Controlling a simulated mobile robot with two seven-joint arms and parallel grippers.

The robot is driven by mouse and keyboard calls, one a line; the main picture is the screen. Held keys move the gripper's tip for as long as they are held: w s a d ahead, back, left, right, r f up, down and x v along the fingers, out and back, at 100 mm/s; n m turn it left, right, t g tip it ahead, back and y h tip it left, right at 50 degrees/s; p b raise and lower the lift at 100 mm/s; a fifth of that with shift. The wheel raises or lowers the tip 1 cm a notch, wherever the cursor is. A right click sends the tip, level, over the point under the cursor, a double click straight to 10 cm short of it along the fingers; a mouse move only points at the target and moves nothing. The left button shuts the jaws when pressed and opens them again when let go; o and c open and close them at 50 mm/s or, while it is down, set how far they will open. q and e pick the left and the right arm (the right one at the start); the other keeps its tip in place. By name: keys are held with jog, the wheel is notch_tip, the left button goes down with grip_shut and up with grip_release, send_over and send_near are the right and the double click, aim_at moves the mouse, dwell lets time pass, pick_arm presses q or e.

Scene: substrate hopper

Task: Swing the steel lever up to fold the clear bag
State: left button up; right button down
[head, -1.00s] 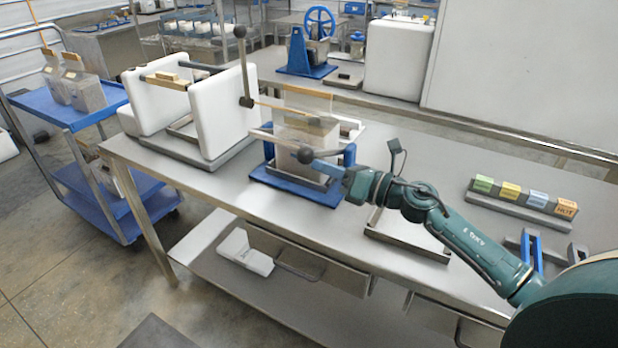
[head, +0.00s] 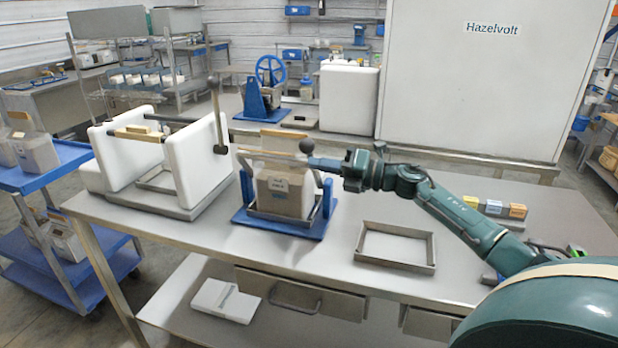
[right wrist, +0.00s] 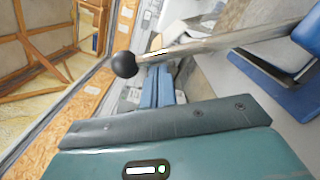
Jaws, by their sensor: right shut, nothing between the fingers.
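The clear bag (head: 284,172) stands upright in a blue stand (head: 278,222) on the steel table. Its lower part is filled with brown material, and a wooden strip (head: 285,134) lies along its top. The steel lever's dark ball knob (head: 306,146) is near the bag's upper right side. In the right wrist view the steel lever (right wrist: 215,42) runs from the black knob (right wrist: 124,64) towards the blue stand. My right gripper (head: 318,163) is shut and empty just below the knob; its blue fingers (right wrist: 158,88) lie close to the lever. I cannot tell whether they touch.
A white sealing machine (head: 201,160) with an upright ball-ended lever (head: 217,110) stands left of the blue stand. An empty steel tray frame (head: 432,262) and a row of coloured blocks (head: 490,207) lie to the right. A blue cart (head: 35,178) stands at far left.

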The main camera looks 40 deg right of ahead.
jog(key=w+d+r+m, duration=0.2)
jog(key=w+d+r, duration=0.2)
jog(key=d, duration=0.2)
jog(key=shift+w+m, duration=0.15)
jog(key=shift+m, duration=0.25)
